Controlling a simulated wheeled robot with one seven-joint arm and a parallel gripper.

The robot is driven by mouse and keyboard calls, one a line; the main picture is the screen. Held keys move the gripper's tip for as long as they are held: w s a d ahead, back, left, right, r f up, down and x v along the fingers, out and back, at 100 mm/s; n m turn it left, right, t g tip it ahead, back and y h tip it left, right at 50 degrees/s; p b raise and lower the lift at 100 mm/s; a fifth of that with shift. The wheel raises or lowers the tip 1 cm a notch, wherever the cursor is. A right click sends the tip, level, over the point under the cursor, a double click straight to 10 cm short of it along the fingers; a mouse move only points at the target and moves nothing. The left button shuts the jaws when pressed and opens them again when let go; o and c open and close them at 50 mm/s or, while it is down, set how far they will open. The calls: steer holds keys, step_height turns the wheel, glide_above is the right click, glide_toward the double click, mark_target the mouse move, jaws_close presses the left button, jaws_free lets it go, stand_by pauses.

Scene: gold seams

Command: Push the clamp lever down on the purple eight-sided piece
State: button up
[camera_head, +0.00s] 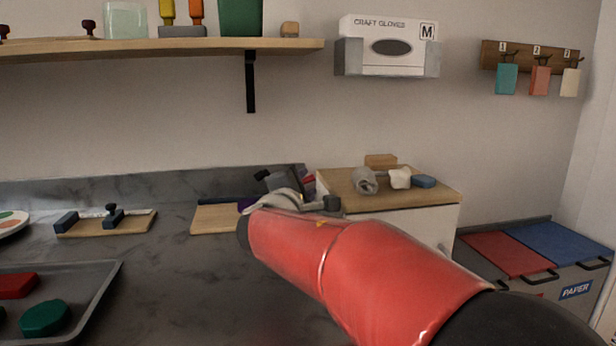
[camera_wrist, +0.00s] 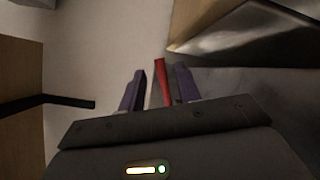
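A wooden clamp board (camera_head: 212,220) lies on the counter near the middle of the head view. A small part of the purple piece (camera_head: 244,204) shows at its right end; my arm hides the rest, so its eight-sided outline cannot be made out. A red lever (camera_wrist: 162,82) stands between the two purple-grey fingers of my gripper (camera_wrist: 158,86) in the wrist view. The fingers are apart, with a gap on the lever's left; the lever is close to the right finger, contact unclear. In the head view, a bit of red (camera_head: 309,181) shows beside the gripper.
Another clamp board (camera_head: 140,222) with dark blocks lies to the left. A grey tray (camera_head: 100,283) holds red and green pieces at front left. A wooden-topped cabinet (camera_head: 440,192) with small items stands right of the gripper. A shelf (camera_head: 200,45) hangs above.

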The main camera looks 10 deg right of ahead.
mark_target(310, 180)
steer(key=shift+p+x, duration=0.3)
steer(key=shift+x, duration=2.05)
steer(key=shift+c, duration=0.2)
jaws_close()
